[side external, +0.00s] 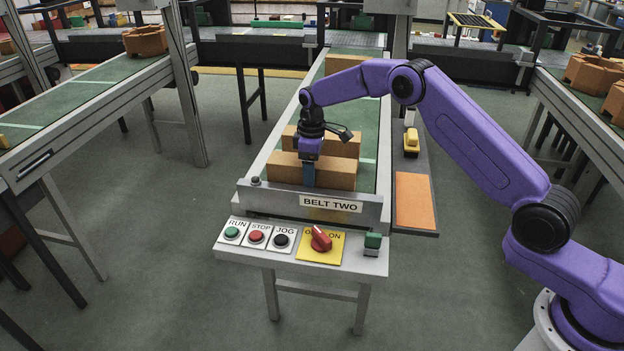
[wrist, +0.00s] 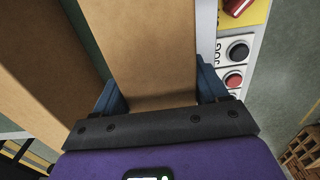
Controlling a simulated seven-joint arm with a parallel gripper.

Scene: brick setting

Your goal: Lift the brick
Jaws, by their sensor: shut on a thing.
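A tan brick (side external: 335,175) lies at the near end of the green belt, just behind the end plate marked BELT TWO. My gripper (side external: 309,178) points down over it, its blue finger against the brick's near face. In the wrist view the same brick (wrist: 150,45) sits between my two blue fingers (wrist: 160,92), shut on its sides. I cannot tell whether its underside touches the belt. A second tan brick (side external: 338,142) lies right behind it and also shows at the left of the wrist view (wrist: 35,70).
A panel (side external: 230,250) with RUN, STOP and JOG buttons and a red OFF/ON knob (side external: 320,238) stands in front. An orange pad (side external: 414,200) and a yellow item (side external: 411,140) lie on the right-hand side shelf. Another brick (side external: 345,63) is farther up the belt.

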